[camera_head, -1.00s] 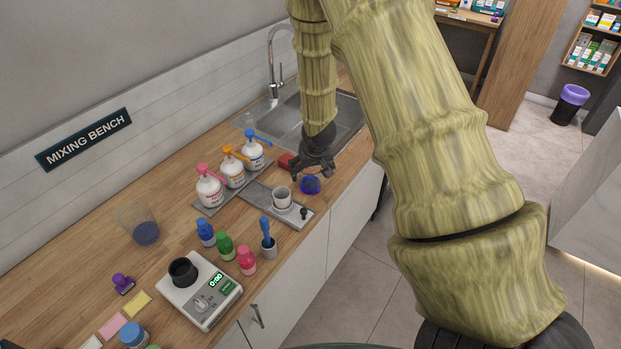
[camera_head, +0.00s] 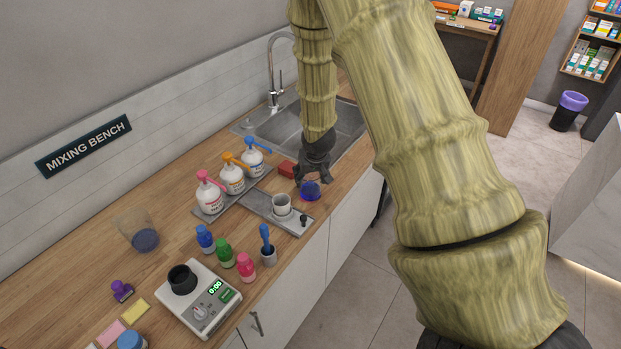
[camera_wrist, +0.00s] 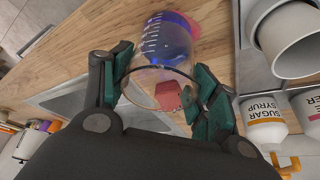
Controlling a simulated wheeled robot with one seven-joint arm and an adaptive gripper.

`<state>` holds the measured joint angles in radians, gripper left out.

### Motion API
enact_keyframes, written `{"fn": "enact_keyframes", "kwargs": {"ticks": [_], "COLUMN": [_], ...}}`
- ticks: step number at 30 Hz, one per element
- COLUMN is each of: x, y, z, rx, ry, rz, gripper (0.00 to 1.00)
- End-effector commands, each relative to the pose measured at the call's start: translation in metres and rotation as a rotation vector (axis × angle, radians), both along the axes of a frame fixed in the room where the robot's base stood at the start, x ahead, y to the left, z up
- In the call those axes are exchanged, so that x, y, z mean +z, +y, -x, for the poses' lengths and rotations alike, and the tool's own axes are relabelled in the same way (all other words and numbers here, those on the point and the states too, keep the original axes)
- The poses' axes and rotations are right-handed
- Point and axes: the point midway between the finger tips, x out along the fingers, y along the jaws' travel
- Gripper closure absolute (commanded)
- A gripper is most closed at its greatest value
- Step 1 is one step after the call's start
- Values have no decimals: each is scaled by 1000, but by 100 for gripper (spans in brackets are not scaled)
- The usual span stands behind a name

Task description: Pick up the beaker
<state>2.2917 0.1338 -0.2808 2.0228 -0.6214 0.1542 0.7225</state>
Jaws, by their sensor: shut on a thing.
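The beaker is clear glass with white marks and blue liquid; in the wrist view the beaker (camera_wrist: 166,40) shows between the fingers, its round rim toward me. In the head view the beaker (camera_head: 310,190) stands near the front edge of the bench, just below my gripper (camera_head: 311,181). In the wrist view my gripper (camera_wrist: 160,82) has its green-padded fingers on both sides of the glass near the rim, shut on it. I see no clear gap under the beaker.
A red block (camera_head: 286,169) lies close behind the beaker. Several pump bottles (camera_head: 232,180) stand on a tray beyond. The sink (camera_head: 330,118) is behind. Another glass vessel (camera_head: 138,232) stands farther left.

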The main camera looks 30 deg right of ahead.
Motion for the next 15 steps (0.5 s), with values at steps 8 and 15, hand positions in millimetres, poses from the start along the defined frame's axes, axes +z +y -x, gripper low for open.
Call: {"fn": "enact_keyframes", "kwargs": {"ticks": [8, 15], "x": [10, 26], "y": [0, 0], "z": [-1, -1], "rx": [-1, -1], "ry": [-2, -4], "rz": [-1, -1], "gripper": [68, 68]}}
